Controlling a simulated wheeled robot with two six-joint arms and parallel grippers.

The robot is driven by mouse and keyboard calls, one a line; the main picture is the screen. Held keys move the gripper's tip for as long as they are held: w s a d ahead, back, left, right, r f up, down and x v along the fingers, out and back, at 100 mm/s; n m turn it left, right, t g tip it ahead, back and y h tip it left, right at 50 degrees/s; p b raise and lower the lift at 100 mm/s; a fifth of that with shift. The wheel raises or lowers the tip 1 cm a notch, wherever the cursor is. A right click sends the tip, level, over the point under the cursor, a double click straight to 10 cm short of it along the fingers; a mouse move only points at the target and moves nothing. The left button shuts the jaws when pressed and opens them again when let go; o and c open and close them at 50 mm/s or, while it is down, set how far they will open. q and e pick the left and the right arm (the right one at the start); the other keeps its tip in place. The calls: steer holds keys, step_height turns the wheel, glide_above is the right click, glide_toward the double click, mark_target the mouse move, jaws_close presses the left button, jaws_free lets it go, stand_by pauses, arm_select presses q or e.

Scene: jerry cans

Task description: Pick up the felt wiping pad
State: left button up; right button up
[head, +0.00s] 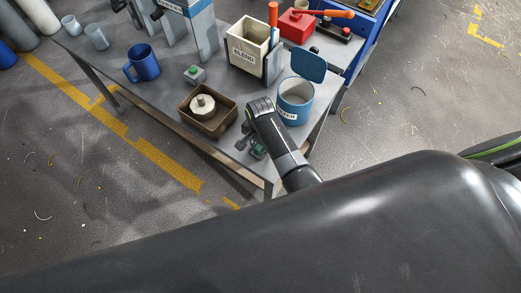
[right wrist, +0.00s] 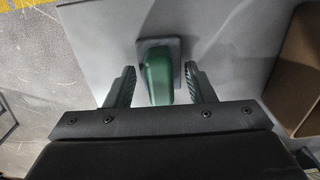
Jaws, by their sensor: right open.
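The felt wiping pad appears to be the small grey flat piece with a green rounded handle; it shows in the right wrist view (right wrist: 158,76), lying on the grey table top. In the head view it is mostly hidden by my right gripper (head: 250,142), with only a bit of green showing near the table's front edge. In the right wrist view my right gripper (right wrist: 160,82) is open, one finger on each side of the green handle, with gaps visible on both sides. My left gripper is not in view.
A brown open box (head: 188,119) holding a pale round piece stands left of the gripper in the head view. A blue can (head: 295,108) with a raised lid is close on the right. A cream bin (head: 247,52) and a blue mug (head: 142,66) stand farther back.

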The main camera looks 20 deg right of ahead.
steer(key=shift+c, duration=0.4)
jaws_close()
step_height(320, 180, up, 18)
steer(key=p, duration=1.4)
